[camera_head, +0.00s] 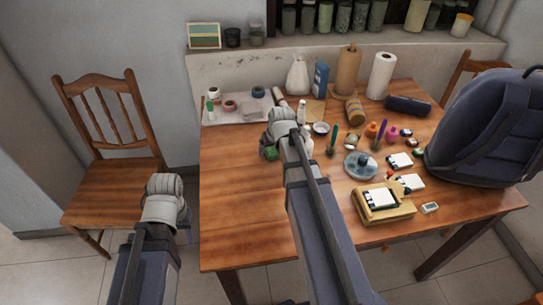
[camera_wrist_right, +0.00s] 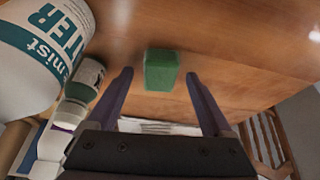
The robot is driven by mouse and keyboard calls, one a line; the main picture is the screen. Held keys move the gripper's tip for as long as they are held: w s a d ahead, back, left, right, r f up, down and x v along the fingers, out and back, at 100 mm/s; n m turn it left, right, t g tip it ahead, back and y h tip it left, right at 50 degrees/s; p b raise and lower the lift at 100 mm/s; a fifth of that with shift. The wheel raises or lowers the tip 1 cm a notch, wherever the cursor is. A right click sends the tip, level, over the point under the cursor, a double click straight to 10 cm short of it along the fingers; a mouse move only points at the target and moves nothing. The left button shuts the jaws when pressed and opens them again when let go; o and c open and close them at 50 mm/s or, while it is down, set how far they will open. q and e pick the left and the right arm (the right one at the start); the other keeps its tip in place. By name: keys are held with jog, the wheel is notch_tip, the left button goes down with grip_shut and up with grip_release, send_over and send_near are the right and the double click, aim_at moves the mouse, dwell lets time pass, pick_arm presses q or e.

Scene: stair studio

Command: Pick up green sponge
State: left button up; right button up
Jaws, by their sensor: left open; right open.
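The green sponge (camera_wrist_right: 160,71) is a small block on the wooden table, seen in the right wrist view ahead of the fingertips. In the head view a bit of the green sponge (camera_head: 271,153) shows beside my right gripper (camera_head: 272,148), and the hand hides the rest. In the right wrist view my right gripper (camera_wrist_right: 158,78) is open, with a finger on each side of the sponge and space between. I cannot tell whether it touches. My left gripper (camera_head: 187,232) is off the table at lower left, mostly hidden behind its own wrist.
The wooden table (camera_head: 238,205) is clear at its front left. A white bottle (camera_wrist_right: 38,55) and smaller containers stand close to the left finger in the wrist view. A tray (camera_head: 238,117) with tapes lies at the back left. A dark backpack (camera_head: 487,130) stands at right.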

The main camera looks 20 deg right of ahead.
aim_at(272, 152)
grip_shut()
dwell(0.5)
notch_tip(272, 152, up, 10)
jog(key=p, duration=1)
jog(key=c, duration=0.7)
grip_release()
jog(key=c, duration=0.6)
